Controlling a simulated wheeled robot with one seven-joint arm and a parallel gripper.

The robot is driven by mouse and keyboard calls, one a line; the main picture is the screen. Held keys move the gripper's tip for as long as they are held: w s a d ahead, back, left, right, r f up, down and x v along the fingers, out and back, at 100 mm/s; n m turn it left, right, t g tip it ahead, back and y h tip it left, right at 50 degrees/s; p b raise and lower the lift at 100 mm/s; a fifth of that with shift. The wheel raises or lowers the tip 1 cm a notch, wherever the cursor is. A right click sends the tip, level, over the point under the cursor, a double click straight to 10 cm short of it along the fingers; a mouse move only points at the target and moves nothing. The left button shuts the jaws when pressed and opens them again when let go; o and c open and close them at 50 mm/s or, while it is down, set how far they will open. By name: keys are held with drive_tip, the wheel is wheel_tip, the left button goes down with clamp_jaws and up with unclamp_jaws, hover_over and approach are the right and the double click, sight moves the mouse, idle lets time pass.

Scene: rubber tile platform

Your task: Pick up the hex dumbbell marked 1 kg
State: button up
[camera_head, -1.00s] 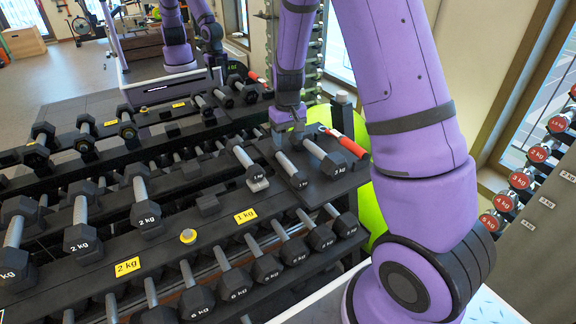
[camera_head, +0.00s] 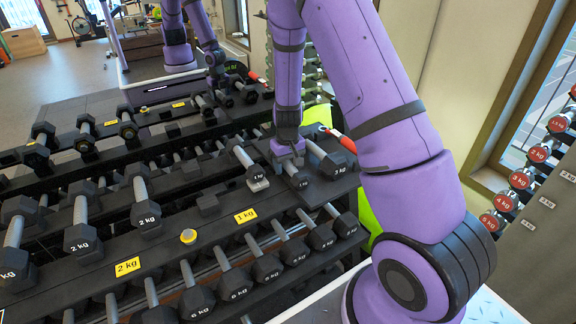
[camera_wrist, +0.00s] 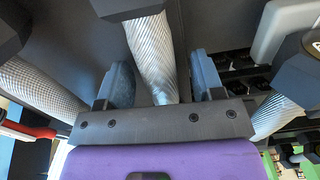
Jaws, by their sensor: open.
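Three hex dumbbells lie side by side at the right end of the rack's top shelf. The middle one (camera_head: 297,180) has a small dark head with a white mark that looks like 1 kg but is too small to read surely. My gripper (camera_head: 288,160) is directly over its handle, pointing down. In the wrist view, its ribbed grey handle (camera_wrist: 154,50) runs between my two open fingers (camera_wrist: 162,86), with visible gaps at the sides. Its dark head (camera_wrist: 125,8) shows at the top. The jaws are not closed on it.
A dumbbell (camera_head: 257,181) lies close on the left and a larger one (camera_head: 335,166) close on the right. A red-handled object (camera_head: 346,143) is behind. A yellow 1 kg label (camera_head: 245,215) marks the shelf edge. More dumbbells fill the lower tier.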

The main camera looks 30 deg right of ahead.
sight(288, 161)
clamp_jaws()
idle(0.4)
wheel_tip(288, 161, up, 10)
drive_tip(key=shift+r, duration=0.1)
idle(0.5)
idle(0.6)
